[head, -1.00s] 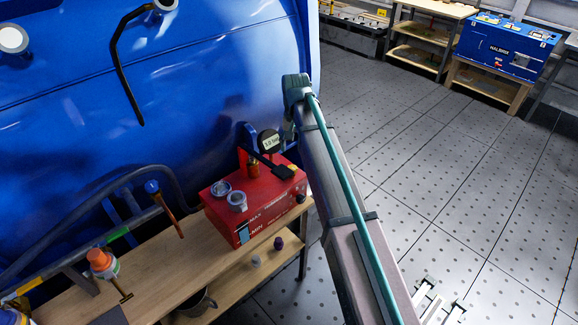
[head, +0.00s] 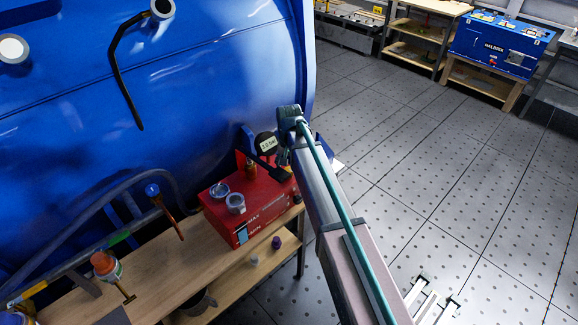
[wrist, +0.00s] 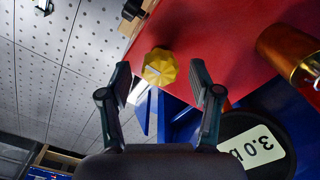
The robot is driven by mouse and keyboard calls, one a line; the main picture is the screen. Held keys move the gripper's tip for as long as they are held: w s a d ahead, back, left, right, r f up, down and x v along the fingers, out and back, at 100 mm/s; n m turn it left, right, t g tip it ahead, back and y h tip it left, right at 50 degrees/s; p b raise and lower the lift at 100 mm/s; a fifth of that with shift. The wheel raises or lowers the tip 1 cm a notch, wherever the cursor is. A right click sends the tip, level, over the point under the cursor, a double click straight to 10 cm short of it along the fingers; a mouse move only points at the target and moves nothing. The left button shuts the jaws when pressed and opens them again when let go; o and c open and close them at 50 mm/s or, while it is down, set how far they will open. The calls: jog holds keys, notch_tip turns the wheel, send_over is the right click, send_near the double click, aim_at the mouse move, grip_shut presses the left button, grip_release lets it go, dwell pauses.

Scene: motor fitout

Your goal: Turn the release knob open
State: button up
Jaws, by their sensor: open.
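The yellow faceted release knob (wrist: 160,67) sits on the red box (wrist: 215,30) in the wrist view. A pale line shows on its face. My gripper (wrist: 162,80) is open, with one finger to the left of the knob and one to the right. Both fingers look apart from it; how far it lies ahead of the tips is hard to tell.
A gauge marked 3.0 bar (head: 266,144) and a brass cylinder (wrist: 290,52) stand close beside the knob. Two round grey parts (head: 235,203) rest on the box. The wooden bench (head: 150,270) carries it, beside a large blue shell (head: 210,80).

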jog(key=shift+f, duration=0.25)
jog(key=c, duration=1.1)
jog(key=shift+c, duration=0.2)
